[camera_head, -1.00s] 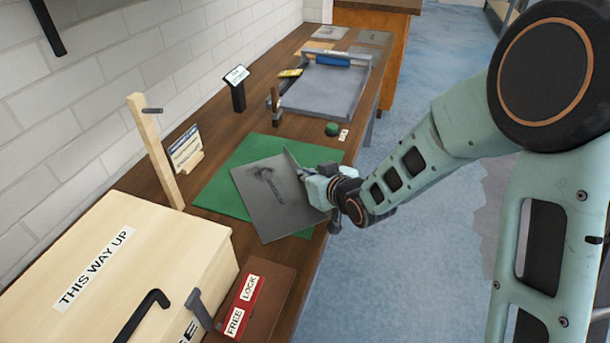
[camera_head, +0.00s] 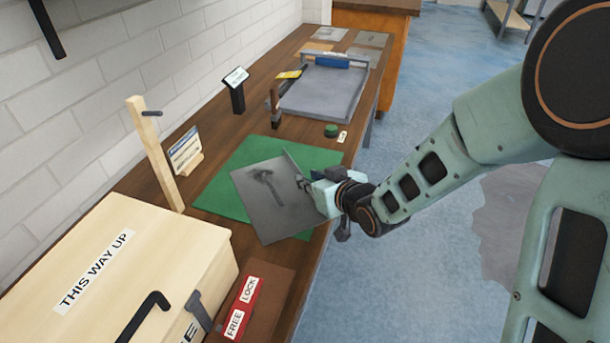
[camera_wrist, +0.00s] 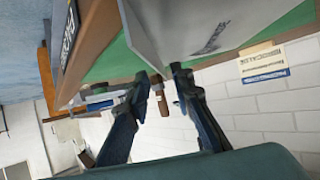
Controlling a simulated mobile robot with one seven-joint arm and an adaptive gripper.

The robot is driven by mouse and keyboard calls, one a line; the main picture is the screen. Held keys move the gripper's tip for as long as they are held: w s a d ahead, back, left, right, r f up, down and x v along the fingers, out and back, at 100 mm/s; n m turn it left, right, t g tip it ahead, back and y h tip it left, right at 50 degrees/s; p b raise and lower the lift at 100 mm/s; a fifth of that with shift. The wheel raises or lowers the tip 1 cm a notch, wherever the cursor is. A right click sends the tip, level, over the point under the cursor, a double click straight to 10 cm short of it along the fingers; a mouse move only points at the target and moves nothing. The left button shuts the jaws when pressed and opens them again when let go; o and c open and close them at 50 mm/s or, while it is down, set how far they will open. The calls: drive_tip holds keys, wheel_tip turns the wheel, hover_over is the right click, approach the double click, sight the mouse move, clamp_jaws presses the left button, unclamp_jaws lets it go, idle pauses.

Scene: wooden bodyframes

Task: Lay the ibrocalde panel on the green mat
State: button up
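The grey panel (camera_head: 265,205), a flat sheet with a raised flange along one side, lies over the green mat (camera_head: 222,190). Its near corner reaches slightly past the mat's near edge. Dark marks show on its face. In the wrist view the panel (camera_wrist: 205,30) is ahead of the fingers, with the mat (camera_wrist: 120,62) beside it. My gripper (camera_head: 306,182) is at the panel's right side, near the flange. In the wrist view my gripper (camera_wrist: 163,76) has its fingers apart with a gap between the tips. Whether a finger still touches the panel cannot be told.
A wooden box (camera_head: 150,255) and a red FREE/LOCK block (camera_head: 243,307) stand nearby. A wooden post (camera_head: 155,150) and a small card (camera_head: 185,152) are left of the mat. A grey tray (camera_head: 325,95) lies beyond it. The floor at right is open.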

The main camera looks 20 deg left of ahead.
drive_tip(key=p+v, duration=0.1)
drive_tip(key=v, duration=0.7)
drive_tip(key=shift+s+d+r, duration=0.1)
drive_tip(key=shift+d, duration=0.1)
